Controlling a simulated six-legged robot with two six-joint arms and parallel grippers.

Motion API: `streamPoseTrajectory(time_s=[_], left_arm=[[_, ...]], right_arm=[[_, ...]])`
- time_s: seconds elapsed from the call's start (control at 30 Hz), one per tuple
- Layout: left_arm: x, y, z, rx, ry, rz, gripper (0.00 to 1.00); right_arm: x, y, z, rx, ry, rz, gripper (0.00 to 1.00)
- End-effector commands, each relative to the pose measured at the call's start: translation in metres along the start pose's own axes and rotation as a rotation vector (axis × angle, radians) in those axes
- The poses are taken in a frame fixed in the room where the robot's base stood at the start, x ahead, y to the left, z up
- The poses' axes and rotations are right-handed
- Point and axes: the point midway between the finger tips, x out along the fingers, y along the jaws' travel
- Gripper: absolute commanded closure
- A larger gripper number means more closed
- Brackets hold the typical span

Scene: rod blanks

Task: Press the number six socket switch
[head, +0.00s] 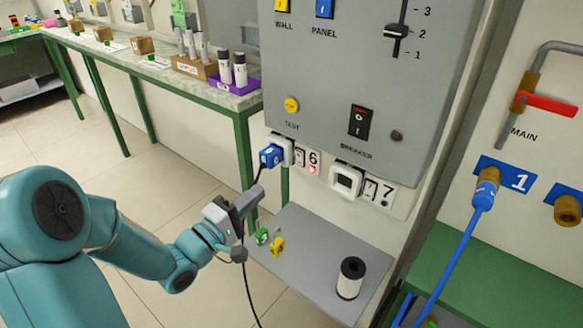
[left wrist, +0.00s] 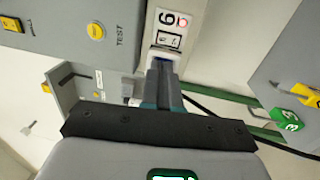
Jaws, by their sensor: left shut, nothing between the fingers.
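The number six socket (head: 284,143) is on the wall below the grey panel, with a blue plug (head: 271,156) in it. Its small white switch (head: 299,156) lies just right of the socket, beside the "6" label (head: 314,158) and a red light. In the left wrist view the switch (left wrist: 164,39) and the "6" label (left wrist: 167,17) show just beyond my fingertips. My left gripper (head: 250,201) is shut and empty, below and left of the switch and apart from it. The fingers (left wrist: 161,68) point toward the socket and hide part of it. My right gripper is not in view.
The number seven socket (head: 346,180) and its switch (head: 371,188) are to the right. Above is the grey panel (head: 365,70) with breaker and test button. A black cable hangs near my gripper.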

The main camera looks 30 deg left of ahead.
Motion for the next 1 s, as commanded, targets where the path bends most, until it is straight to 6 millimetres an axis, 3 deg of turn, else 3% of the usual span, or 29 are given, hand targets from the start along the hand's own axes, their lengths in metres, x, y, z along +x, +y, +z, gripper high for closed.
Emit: streamPoseTrajectory(time_s=[0.23,0.57,1.0], left_arm=[[-0.007,-0.006,-0.006,0.007,0.025,-0.004,1.0],[0.004,-0.007,-0.007,0.007,0.02,-0.003,1.0],[0.093,-0.007,-0.01,0.007,0.017,-0.002,1.0]], right_arm=[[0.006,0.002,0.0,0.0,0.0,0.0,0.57],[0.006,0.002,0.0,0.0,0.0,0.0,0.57],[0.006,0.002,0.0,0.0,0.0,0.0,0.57]])
